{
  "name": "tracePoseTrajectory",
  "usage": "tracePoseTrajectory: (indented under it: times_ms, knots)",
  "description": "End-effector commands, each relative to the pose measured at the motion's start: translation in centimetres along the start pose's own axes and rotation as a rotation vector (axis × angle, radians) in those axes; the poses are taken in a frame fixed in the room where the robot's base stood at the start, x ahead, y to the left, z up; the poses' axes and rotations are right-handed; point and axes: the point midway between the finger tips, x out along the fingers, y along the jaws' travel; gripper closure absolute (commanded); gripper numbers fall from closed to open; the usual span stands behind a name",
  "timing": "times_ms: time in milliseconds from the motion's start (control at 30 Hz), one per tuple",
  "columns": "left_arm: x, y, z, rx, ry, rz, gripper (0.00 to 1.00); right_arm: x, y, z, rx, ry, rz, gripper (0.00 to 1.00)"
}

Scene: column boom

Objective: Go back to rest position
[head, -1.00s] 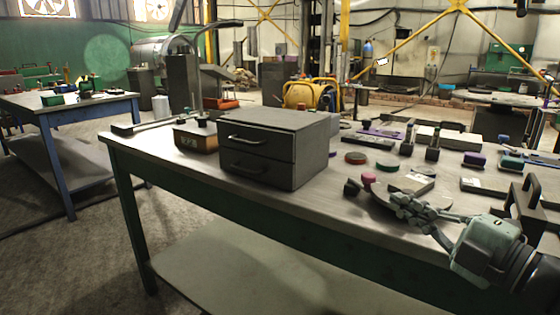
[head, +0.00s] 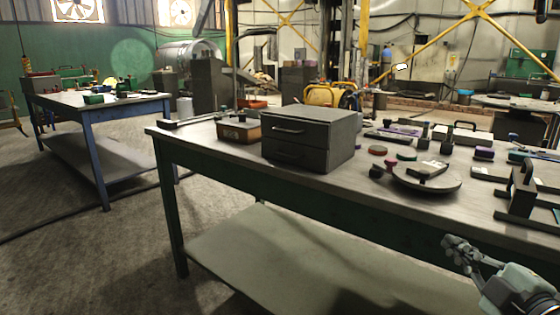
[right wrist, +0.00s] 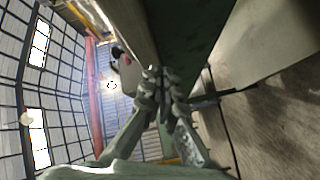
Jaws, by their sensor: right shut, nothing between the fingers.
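My right gripper (head: 455,246) is at the lower right of the head view, in front of the workbench (head: 225,152) and apart from it. Its fingers are closed together and hold nothing; they also show closed in the right wrist view (right wrist: 157,80), with the bench edge just beyond them. My left gripper is not in view. On the bench stand a dark two-drawer cabinet (head: 312,138), with both drawers closed, and a round grey plate (head: 440,183) with a dark object on it.
A black-handled tool (head: 521,190) stands at the bench's right. Green and red discs (head: 378,150) lie near the cabinet. A lower shelf (head: 300,262) runs under the bench. A blue-legged table (head: 85,107) stands at the far left. The floor (head: 90,240) between them is clear.

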Motion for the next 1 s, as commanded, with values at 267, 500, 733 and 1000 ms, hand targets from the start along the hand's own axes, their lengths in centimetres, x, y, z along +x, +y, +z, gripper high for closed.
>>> tracePoseTrajectory:
  times_ms: [267, 500, 733, 1000]
  knots:
    - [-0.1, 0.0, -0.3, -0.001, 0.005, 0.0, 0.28, -5.0, -12.8, 11.3, 0.38, -0.53, -0.121, 1.0]
    - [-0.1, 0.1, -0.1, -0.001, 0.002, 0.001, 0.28, -13.4, -27.6, 12.5, 0.679, -0.95, -0.36, 1.0]
    - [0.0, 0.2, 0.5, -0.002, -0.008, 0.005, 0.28, -19.4, -36.1, 8.4, 0.842, -1.176, -0.575, 1.0]
    - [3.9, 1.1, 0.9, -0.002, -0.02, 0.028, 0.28, -18.4, -39.1, 10.6, 0.838, -1.171, -0.586, 1.0]
